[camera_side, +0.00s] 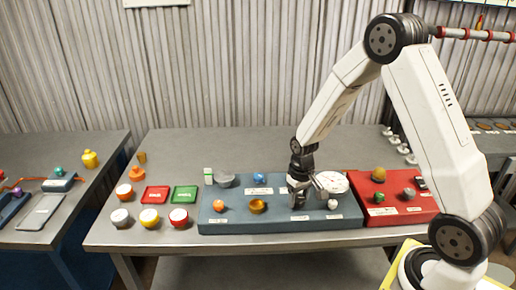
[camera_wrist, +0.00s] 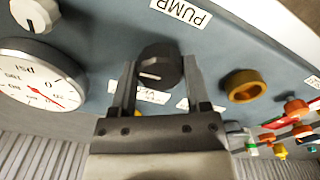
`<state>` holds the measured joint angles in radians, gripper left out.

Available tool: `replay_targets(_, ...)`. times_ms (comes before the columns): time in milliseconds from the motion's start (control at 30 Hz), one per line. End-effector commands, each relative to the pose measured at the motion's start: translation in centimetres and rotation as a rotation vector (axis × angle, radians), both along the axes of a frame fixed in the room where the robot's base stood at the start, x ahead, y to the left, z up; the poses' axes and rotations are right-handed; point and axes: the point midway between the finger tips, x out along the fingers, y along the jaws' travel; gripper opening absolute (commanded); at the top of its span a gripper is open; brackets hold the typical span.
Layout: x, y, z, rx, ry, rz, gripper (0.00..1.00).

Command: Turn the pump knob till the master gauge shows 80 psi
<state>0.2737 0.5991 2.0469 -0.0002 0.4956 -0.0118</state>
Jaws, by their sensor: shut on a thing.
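The pump knob (camera_wrist: 160,66) is black with a white pointer line, on a blue-grey panel (camera_side: 225,222). A PUMP label (camera_wrist: 182,12) lies near it. My gripper (camera_wrist: 158,80) is shut on the knob, one finger on each side; in the side view my gripper (camera_side: 300,195) hides the knob. The round white gauge (camera_wrist: 35,85), marked PSI, stands left of the knob in the wrist view. Its red needle points to the lower right, near the numbers, but the exact value is too small to read. It also shows in the side view (camera_side: 333,182), partly behind my gripper.
A white knob (camera_wrist: 35,14) and a brass-coloured ring (camera_wrist: 245,86) flank the gripped knob. A red panel (camera_side: 385,218) adjoins on the right. A red tray (camera_side: 156,194), a green tray (camera_side: 184,194) and several round caps sit left.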

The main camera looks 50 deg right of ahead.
Motion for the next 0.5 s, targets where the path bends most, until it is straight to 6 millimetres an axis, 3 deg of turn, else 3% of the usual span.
replay_targets(500, 0.09, 0.07, 0.05, 0.0, -0.001, -0.489, 0.02)
